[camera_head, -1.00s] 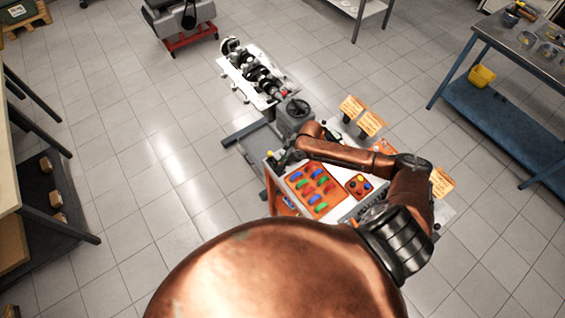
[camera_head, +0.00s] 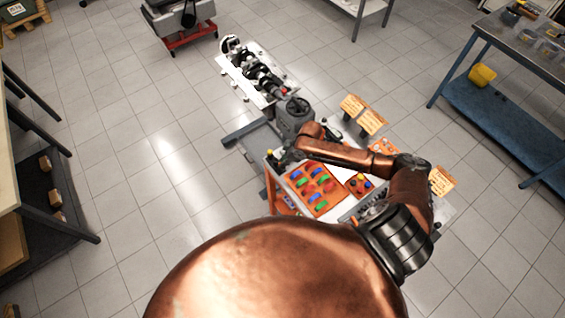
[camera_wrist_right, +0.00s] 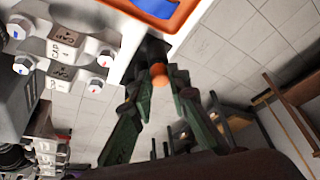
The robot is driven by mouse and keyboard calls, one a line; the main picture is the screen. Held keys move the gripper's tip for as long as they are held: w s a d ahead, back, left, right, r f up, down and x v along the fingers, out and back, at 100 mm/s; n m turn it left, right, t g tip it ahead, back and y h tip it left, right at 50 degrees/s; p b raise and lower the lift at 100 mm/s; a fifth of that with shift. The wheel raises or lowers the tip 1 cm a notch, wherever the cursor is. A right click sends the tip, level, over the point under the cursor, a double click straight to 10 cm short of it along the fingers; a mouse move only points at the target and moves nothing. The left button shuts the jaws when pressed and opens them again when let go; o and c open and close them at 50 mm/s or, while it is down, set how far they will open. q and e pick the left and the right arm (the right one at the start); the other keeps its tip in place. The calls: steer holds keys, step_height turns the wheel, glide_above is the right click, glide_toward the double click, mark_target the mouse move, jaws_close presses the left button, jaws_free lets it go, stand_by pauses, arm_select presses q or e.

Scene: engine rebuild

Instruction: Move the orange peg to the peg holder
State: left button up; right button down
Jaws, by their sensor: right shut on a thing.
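My right gripper (camera_head: 285,158) is over the left corner of the white work table, at the end of my copper arm. In the right wrist view its dark green fingers (camera_wrist_right: 158,95) close around the orange peg (camera_wrist_right: 158,74), whose rounded orange end shows between them. Most of the peg is hidden by the fingers. A small orange plate with coloured round pieces (camera_head: 359,186) lies on the table; I cannot tell whether it is the peg holder. My left gripper is out of view.
An orange tray (camera_head: 328,207) with several coloured pieces lies on the table. Orange signs (camera_head: 372,122) stand along the far edge. A crankshaft (camera_head: 262,78) is on a stand beyond.

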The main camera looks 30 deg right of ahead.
steer(key=shift+f, duration=0.45)
steer(key=c, duration=2.1)
jaws_free()
steer(key=shift+r, duration=0.25)
steer(key=shift+r+p, duration=1.25)
steer(key=shift+p, duration=0.3)
steer(key=shift+o, duration=0.6)
steer(key=o, duration=0.5)
steer(key=shift+c, duration=0.2)
